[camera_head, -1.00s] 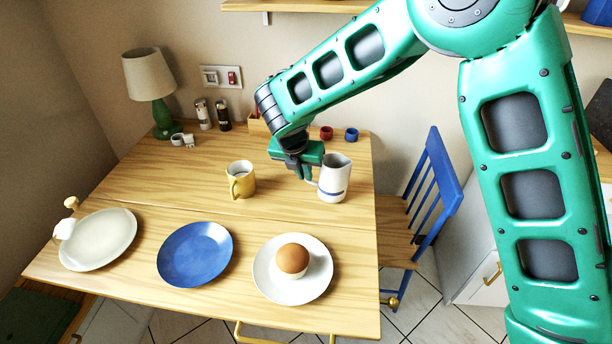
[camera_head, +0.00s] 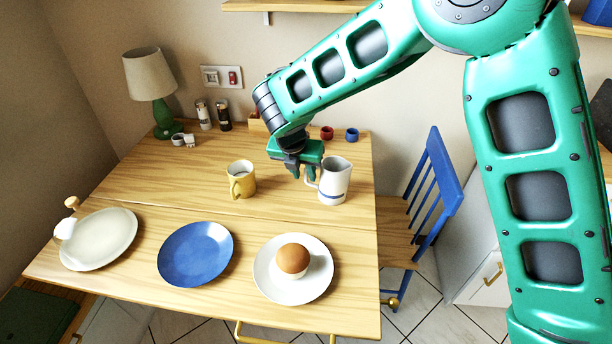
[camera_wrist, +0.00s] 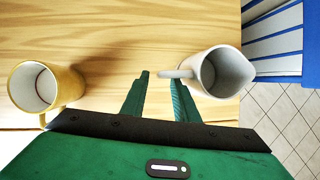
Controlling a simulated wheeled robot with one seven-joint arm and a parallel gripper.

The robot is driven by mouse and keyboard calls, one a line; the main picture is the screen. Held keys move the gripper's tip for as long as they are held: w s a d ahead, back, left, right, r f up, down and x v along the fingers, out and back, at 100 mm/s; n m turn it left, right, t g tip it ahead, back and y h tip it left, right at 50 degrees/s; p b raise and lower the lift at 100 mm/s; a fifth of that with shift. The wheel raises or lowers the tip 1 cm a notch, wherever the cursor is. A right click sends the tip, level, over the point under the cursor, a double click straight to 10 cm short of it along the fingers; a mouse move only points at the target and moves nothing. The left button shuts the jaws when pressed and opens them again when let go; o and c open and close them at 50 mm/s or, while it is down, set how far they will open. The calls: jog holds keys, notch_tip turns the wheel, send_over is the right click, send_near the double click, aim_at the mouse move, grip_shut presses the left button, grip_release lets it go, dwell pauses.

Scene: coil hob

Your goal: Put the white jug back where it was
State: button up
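The white jug (camera_head: 333,184), with a dark band low on its body, stands upright on the table near its right edge. Its handle points left, towards my gripper. My gripper (camera_head: 303,175) is just left of the jug, above the table. In the wrist view my gripper (camera_wrist: 159,88) has its two fingers apart, with bare wood between them. The jug (camera_wrist: 222,72) is to the right there, and its handle end lies close to the right fingertip. I cannot tell whether they touch.
A yellow mug (camera_head: 241,181) stands left of my gripper. A cream plate (camera_head: 98,240), a blue plate (camera_head: 195,255) and a white plate (camera_head: 263,284) bearing an egg (camera_head: 292,259) line the front. A blue chair (camera_head: 436,190) is at the right. The table behind the mug is mostly clear.

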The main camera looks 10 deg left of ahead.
jog(key=v, duration=1)
jog(key=shift+d+r, duration=0.1)
jog(key=s+d+r+m+g, duration=0.1)
jog(key=s+d+r+m, duration=0.1)
jog(key=d+m, duration=0.65)
jog(key=s+d+r+m+g+h, duration=0.15)
jog(key=d+m, duration=0.25)
jog(key=d, duration=1)
jog(key=s+d+r+m, duration=0.1)
jog(key=d+r+m, duration=0.2)
jog(key=d+m, duration=0.55)
jog(key=s+d+m+y, duration=0.1)
jog(key=s+d+m, duration=0.5)
jog(key=s, duration=0.3)
jog(key=s+d+f+m+g+y, duration=0.1)
jog(key=s+d+m, duration=0.5)
jog(key=s+m, duration=0.1)
jog(key=s+d+f+m+g+y, duration=0.1)
jog(key=s+d+m, duration=0.5)
jog(key=s, duration=0.4)
jog(key=shift+s+f, duration=0.25)
jog(key=shift+s, duration=0.05)
